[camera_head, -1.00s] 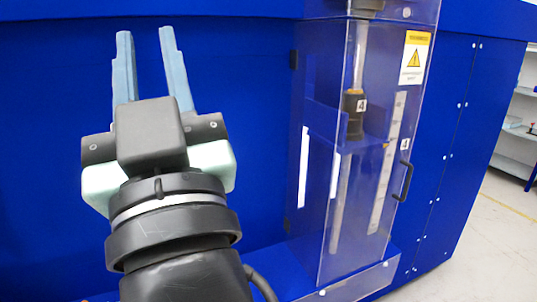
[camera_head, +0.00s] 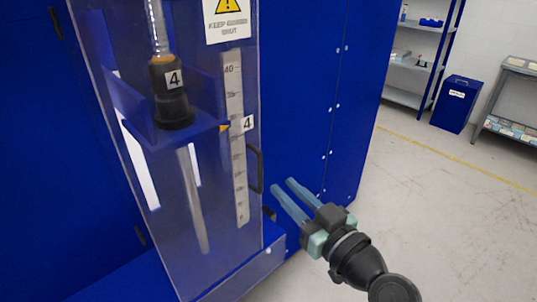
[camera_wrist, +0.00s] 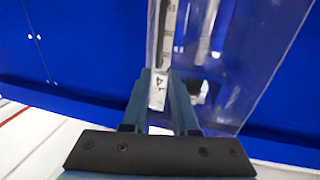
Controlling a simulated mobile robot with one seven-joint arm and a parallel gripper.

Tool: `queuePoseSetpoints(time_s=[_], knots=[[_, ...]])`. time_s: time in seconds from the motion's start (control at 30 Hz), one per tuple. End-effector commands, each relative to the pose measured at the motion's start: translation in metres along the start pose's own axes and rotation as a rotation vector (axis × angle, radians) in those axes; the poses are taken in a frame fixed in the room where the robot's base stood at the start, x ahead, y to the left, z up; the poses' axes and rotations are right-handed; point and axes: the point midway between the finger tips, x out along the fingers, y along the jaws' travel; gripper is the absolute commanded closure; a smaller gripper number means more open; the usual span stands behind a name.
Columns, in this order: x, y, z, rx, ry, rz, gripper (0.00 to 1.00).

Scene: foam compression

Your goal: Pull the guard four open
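Guard four is a clear panel (camera_head: 215,75) in front of a test station, with a "4" label (camera_head: 249,123) and a warning sign (camera_head: 227,17). It looks closed. Its black handle (camera_head: 255,168) stands upright at the right edge. My gripper (camera_head: 282,187) is open and empty, just right of the handle's lower end in the head view, with its fingers pointing towards it.
Behind the panel are a black cylinder (camera_head: 170,92) marked 4 and a ruler scale (camera_head: 236,140). Blue cabinet walls (camera_head: 315,90) stand to the right. Open floor (camera_head: 440,215) lies beyond, with a blue bin (camera_head: 456,104) and shelves (camera_head: 420,60) farther back.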

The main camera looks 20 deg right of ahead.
Motion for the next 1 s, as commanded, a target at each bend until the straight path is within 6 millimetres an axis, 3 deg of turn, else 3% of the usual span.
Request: queuePoseSetpoints(time_s=[0.3, 0.5, 0.97, 1.0], knots=[[0.067, 0.000, -0.004, 0.000, 0.000, -0.002, 0.73], [0.093, 0.000, -0.003, -0.001, 0.001, 0.000, 0.73], [0.104, 0.000, -0.001, -0.002, 0.001, 0.001, 0.73], [0.104, 0.000, -0.001, -0.002, 0.001, 0.001, 0.76]])
